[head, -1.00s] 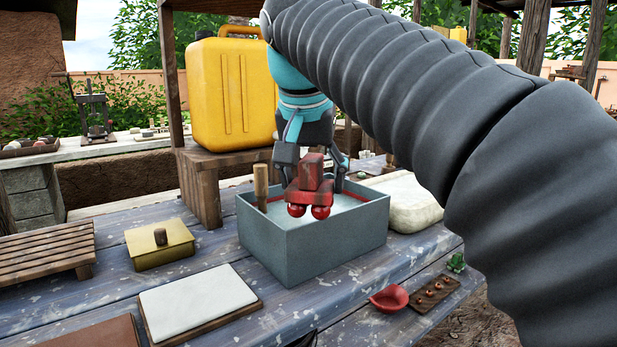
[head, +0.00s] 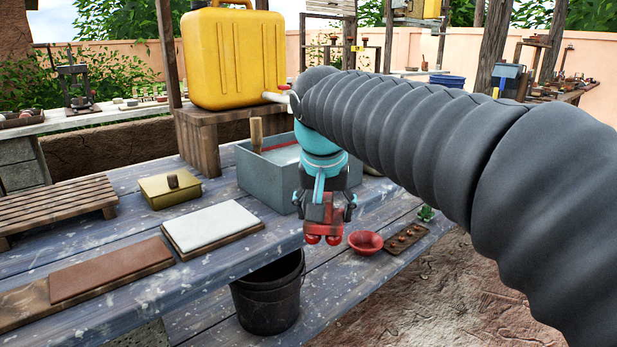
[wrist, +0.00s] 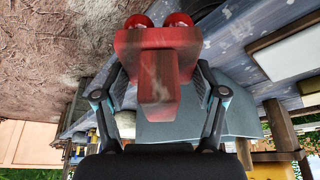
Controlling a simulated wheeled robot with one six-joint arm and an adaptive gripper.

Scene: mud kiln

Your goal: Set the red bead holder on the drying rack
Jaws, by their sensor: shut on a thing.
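The red bead holder (head: 323,228), a block with red beads on its underside, hangs in my gripper (head: 323,208). It also fills the upper middle of the wrist view (wrist: 158,65), where the two fingers of my gripper (wrist: 158,88) close on its block from both sides. The holder is in the air, in front of the grey tub's right corner in the head view. The drying rack (head: 62,205), a slatted wooden stand, is on the bench at the far left, well apart from my gripper. Its top shows empty.
The grey tub (head: 275,185) stands on the bench. A brass box (head: 170,191), a white slab (head: 211,226) and a brown slab (head: 110,271) lie between rack and gripper. A red bowl (head: 365,242) is close right of the holder. A black bucket (head: 268,300) stands below.

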